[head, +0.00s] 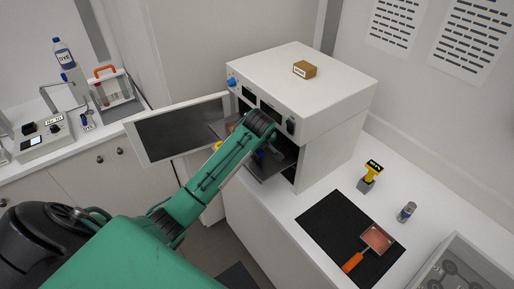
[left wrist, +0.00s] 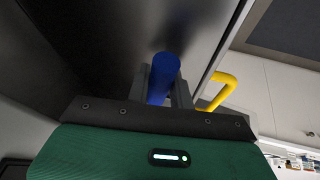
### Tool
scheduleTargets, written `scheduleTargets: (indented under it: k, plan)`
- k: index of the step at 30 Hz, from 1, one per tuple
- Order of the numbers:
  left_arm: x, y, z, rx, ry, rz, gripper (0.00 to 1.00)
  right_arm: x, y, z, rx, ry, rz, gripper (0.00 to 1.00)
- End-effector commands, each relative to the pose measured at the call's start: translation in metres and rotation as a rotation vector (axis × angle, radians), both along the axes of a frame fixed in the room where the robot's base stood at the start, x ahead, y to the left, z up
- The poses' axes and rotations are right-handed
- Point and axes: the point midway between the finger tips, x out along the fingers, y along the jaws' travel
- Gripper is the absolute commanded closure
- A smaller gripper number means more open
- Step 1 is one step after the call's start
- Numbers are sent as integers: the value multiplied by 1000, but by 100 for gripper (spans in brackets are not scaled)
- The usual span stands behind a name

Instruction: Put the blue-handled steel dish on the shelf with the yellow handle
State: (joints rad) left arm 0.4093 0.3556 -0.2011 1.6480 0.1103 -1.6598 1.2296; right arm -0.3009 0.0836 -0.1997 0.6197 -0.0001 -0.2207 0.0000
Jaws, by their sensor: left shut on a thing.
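My left gripper (head: 260,153) is at the open front of the white oven (head: 335,88), partly hidden by my own green arm. In the left wrist view the gripper (left wrist: 164,92) is shut on the blue handle (left wrist: 163,72) of the dish. The dish's steel body cannot be made out clearly. A yellow handle (left wrist: 218,90) shows just right of the fingers in the left wrist view; a small bit of yellow (head: 217,146) shows left of my arm in the head view. The shelf surfaces inside the oven are mostly hidden. My right gripper is not in view.
The oven door (head: 178,131) stands open to the left. A small brown box (head: 304,69) sits on top of the oven. On the right counter are a black mat (head: 325,225) with an orange-handled dish (head: 376,240), a yellow-topped stamp-like object (head: 371,172) and a small jar (head: 407,212).

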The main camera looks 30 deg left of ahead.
Motion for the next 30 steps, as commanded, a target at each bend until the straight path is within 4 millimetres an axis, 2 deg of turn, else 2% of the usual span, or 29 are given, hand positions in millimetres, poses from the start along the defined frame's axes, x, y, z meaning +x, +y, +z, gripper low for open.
scheduleTargets:
  k: [16, 17, 20, 30]
  plan:
    - [0, 0, -4, 0, -1, 0, 100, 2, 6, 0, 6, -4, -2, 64]
    - [0, 0, -4, 1, -2, 0, 72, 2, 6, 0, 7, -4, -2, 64]
    - [0, 0, -4, 0, -1, 0, 52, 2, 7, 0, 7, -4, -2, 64]
    - [0, 0, -2, -1, 0, 0, 52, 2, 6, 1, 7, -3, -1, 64]
